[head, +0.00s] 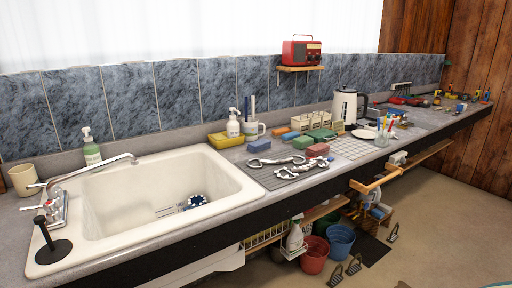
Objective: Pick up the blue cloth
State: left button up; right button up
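Neither of my grippers is in view.
A white sink (140,205) fills the left of the counter. Metal bits lie on a dark mat (266,178). Buckets (314,254) stand below; the floor at right is mostly clear.

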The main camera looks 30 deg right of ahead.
aim_at(260, 146)
jog(key=l+z, duration=0.1)
jog(key=z, duration=1.2)
